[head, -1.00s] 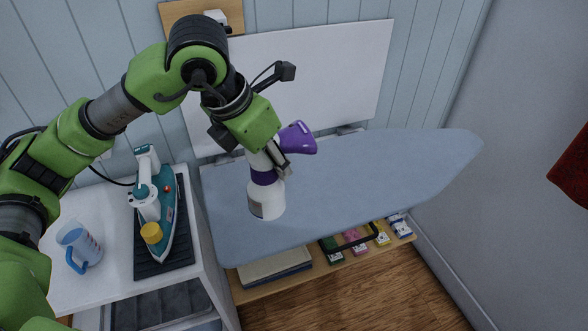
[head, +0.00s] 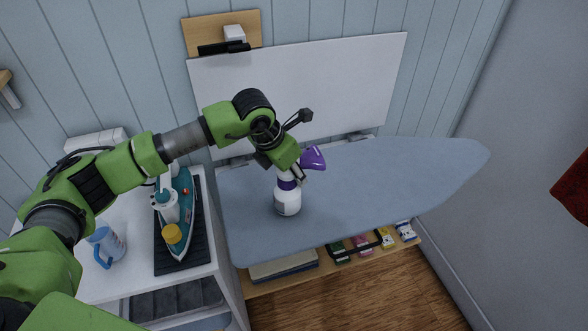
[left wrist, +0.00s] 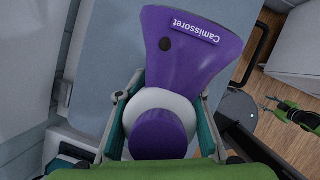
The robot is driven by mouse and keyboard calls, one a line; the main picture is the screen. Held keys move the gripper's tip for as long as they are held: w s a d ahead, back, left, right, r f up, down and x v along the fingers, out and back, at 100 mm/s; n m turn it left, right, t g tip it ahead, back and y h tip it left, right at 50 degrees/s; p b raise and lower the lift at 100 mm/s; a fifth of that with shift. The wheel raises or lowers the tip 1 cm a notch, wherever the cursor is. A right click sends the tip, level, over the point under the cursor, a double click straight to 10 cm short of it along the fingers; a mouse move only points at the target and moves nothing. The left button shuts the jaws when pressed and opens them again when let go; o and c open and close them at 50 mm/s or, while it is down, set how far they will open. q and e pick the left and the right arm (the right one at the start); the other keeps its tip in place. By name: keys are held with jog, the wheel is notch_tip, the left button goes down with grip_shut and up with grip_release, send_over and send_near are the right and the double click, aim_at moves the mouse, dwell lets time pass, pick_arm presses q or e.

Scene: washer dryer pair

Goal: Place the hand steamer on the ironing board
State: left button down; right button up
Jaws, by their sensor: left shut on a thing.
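The hand steamer (head: 287,201) has a white body and a purple head, and it is upright over the left half of the grey-blue ironing board (head: 400,185). My left gripper (head: 289,177) is shut on the steamer near its purple collar. In the left wrist view the steamer's purple head (left wrist: 185,65) fills the middle, with a finger of the gripper (left wrist: 165,125) on each side. The steamer's base appears at or just above the board surface; I cannot tell whether it touches.
On the white cabinet at left, a teal iron (head: 178,215) stands on a black ribbed mat (head: 203,235), beside a clear measuring jug (head: 106,244). A shelf (head: 310,274) below the board holds several small boxes. The board's right half is clear.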

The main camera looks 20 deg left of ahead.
pick_arm(q)
jog(key=shift+f, duration=0.1)
jog(key=shift+f, duration=0.15)
jog(key=c, duration=1.4)
grip_release()
